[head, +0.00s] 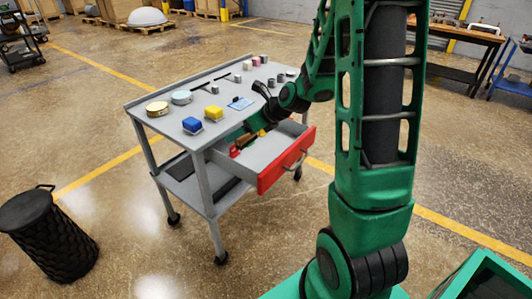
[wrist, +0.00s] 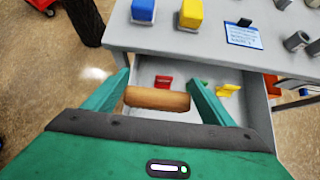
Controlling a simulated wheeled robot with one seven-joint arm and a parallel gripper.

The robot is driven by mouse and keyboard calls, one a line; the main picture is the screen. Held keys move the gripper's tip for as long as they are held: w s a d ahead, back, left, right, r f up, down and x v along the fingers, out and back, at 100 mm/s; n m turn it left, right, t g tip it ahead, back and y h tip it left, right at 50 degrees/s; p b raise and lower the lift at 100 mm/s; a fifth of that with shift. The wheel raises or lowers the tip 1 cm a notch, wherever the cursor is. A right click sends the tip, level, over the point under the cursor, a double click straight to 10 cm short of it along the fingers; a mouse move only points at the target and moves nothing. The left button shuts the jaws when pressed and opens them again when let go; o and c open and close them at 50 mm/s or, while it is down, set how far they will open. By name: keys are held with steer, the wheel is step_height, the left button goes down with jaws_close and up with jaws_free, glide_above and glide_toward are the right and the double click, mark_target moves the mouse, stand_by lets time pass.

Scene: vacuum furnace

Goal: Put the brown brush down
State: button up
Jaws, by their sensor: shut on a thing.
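My gripper (wrist: 158,98) is shut on the brown brush (wrist: 157,99), which lies crosswise between the two green fingers in the wrist view. In the head view the brush (head: 245,140) shows small at the open drawer, partly hidden by my arm. The grey drawer (head: 270,174) with a red front is pulled out of the cart, and the brush appears over it. I cannot tell whether the brush touches the drawer floor. A red item (wrist: 164,82) and a yellow item (wrist: 228,90) lie in the drawer.
The grey cart top (head: 160,88) carries two blue and yellow blocks (head: 213,113), round tins (head: 157,108), a blue card (head: 240,103) and several small cylinders. A black bin (head: 48,238) stands at left. The drawer's near part looks clear.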

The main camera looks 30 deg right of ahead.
steer(key=d+f, duration=0.2)
steer(key=d, duration=0.1)
steer(key=d+f, duration=0.2)
steer(key=d, duration=0.2)
steer(key=w+d+f, duration=0.1)
steer(key=d+f, duration=0.1)
steer(key=d, duration=0.1)
steer(key=shift+d+f, duration=0.3)
steer(key=shift+d, duration=0.1)
steer(key=shift+f, duration=2)
steer(key=o, duration=1.4)
steer(key=shift+f, duration=0.1)
